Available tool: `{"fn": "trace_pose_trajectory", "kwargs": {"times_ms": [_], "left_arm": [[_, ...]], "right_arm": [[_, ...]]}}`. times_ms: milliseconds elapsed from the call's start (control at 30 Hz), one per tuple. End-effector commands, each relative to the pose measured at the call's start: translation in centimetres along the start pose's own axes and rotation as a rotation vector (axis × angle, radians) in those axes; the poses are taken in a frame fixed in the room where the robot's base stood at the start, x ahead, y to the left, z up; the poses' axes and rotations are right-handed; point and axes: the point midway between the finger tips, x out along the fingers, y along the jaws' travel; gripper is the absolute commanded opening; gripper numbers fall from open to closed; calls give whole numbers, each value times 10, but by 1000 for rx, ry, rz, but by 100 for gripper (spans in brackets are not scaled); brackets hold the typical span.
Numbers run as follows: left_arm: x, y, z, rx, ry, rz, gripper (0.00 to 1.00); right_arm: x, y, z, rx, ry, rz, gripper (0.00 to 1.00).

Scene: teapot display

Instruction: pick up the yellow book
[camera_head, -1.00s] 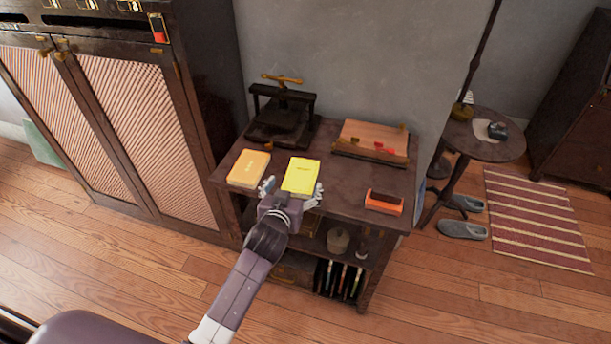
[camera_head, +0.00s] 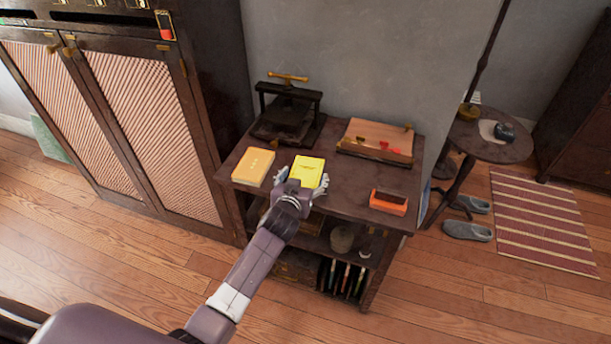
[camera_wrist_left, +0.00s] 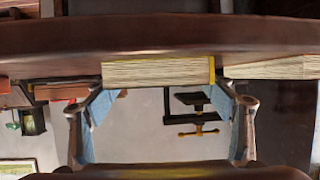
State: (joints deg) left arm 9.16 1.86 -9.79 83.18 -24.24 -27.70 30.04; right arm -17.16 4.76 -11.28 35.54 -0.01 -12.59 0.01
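The bright yellow book (camera_head: 308,170) lies flat on the dark wooden shelf top (camera_head: 340,202), near its front edge. In the left wrist view, which is upside down, its page edge (camera_wrist_left: 158,73) faces me. My left gripper (camera_head: 302,180) is open at the book's near side, one finger toward each side of it. The fingers show spread in the left wrist view (camera_wrist_left: 163,98), with nothing between them that I can see held. Whether a fingertip touches the book I cannot tell. My right gripper is not in view.
An orange-yellow book (camera_head: 253,166) lies close to the left. A black press (camera_head: 285,115) stands behind, a wooden slanted box (camera_head: 375,140) at the back right, and an orange box (camera_head: 388,201) at the front right. The shelf top between the boxes is clear.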

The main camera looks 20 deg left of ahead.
Motion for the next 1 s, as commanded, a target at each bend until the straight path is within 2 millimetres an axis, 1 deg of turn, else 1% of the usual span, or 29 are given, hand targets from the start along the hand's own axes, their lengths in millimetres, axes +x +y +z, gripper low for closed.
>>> {"fn": "trace_pose_trajectory", "kwargs": {"times_ms": [33, 300, 333, 567, 667, 767, 867, 967, 1000], "left_arm": [[0, 0, 0, 0, 0, 0, 68], [0, 0, 0, 0, 0, 0, 38], [0, 0, -1, 0, 1, 0, 36], [0, 0, -1, -1, 2, 0, 36], [-2, 0, -6, -1, 3, 0, 36], [-5, 0, -14, -1, 4, -1, 36], [-11, 0, -29, -1, 6, 1, 36], [-20, 0, -50, -1, 8, 0, 36], [-24, 0, -60, -2, 8, 1, 36]], "right_arm": [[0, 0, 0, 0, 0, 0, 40], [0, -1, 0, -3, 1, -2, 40], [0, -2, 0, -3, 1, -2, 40], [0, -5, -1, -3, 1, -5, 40], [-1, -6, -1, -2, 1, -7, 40], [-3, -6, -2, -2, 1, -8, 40], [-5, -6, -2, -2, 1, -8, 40], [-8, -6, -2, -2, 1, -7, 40], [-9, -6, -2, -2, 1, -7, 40]]}}
